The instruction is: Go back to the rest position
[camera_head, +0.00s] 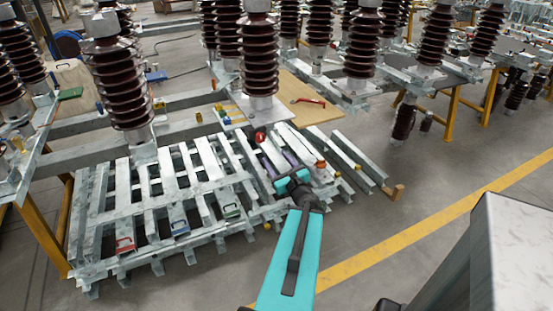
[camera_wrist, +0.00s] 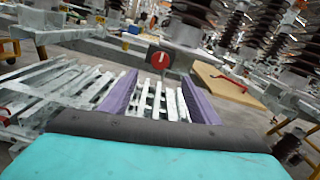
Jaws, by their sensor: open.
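My gripper (camera_head: 278,162) is at the end of my teal arm, above the right part of a stack of grey metal frames (camera_head: 165,185). In the wrist view my gripper (camera_wrist: 158,80) shows two purple fingers spread apart, with only frame slats seen between them. It is open and empty. A red round knob with a white mark (camera_wrist: 160,60) appears just beyond the fingertips. The knob also shows in the head view (camera_head: 260,137), on the near side of an insulator base. I cannot tell the exact gap between knob and fingers.
Tall brown ribbed insulators (camera_head: 258,55) stand behind the frames. A wooden board (camera_head: 305,105) with a red handle (camera_head: 308,101) lies behind my gripper. Grey floor with a yellow line (camera_head: 400,245) is clear at right.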

